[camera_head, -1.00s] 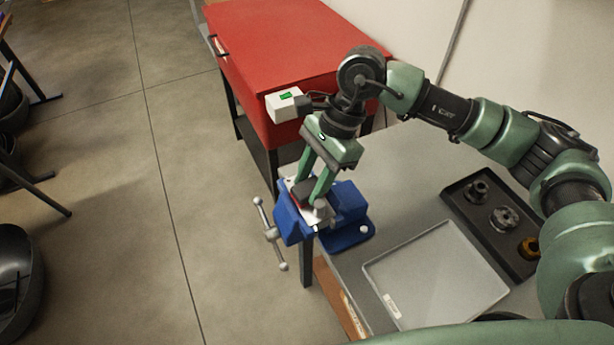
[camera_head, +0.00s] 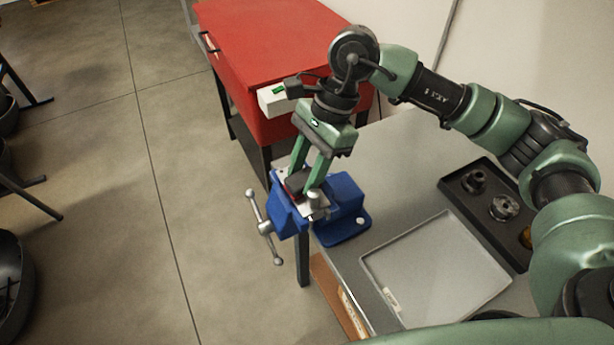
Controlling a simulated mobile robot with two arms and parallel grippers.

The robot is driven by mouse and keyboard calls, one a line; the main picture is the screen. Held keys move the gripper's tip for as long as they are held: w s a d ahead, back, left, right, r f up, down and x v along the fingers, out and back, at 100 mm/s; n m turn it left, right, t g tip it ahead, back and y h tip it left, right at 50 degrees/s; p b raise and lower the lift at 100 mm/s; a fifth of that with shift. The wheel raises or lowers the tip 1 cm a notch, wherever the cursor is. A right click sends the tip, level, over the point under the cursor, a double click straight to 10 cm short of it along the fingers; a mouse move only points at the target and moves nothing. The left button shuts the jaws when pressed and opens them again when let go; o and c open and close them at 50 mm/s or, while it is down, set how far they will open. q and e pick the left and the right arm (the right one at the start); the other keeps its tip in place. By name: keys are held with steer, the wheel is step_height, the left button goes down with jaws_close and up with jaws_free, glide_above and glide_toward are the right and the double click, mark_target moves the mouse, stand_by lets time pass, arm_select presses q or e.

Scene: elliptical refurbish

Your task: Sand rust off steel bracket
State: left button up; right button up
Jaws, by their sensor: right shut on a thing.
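My right gripper (camera_head: 302,193) points down over the blue vise (camera_head: 345,203) at the corner of the grey workbench. It is shut on a dark sanding block (camera_head: 298,182) with a thin reddish edge. The block sits at the top of the vise jaws. A light metal piece, likely the steel bracket (camera_head: 317,200), shows between the jaws beside the block. The block and fingers hide much of it, and I cannot make out any rust. My left gripper is not in view.
An empty grey tray (camera_head: 400,312) lies on the bench (camera_head: 398,160). Behind it a black tray (camera_head: 450,192) holds several round metal parts. A red cabinet (camera_head: 265,45) stands beyond the vise. The vise handle (camera_head: 263,226) sticks out over the floor.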

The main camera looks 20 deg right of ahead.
mark_target(286, 170)
steer(key=shift+w+a, duration=0.1)
steer(key=shift+w, duration=0.45)
steer(key=shift+w+a+b, duration=0.2)
steer(key=shift+w+b, duration=0.35)
steer(key=shift+w, duration=0.55)
steer(key=shift+w+a, duration=0.2)
steer(key=shift+w, duration=0.8)
steer(key=shift+r, duration=0.1)
steer(key=shift+r+p, duration=0.9)
steer(key=shift+r, duration=2.1)
steer(key=shift+r, duration=0.1)
step_height(286, 170, up, 3)
steer(key=shift+f+p, duration=0.1)
steer(key=shift+p, duration=0.65)
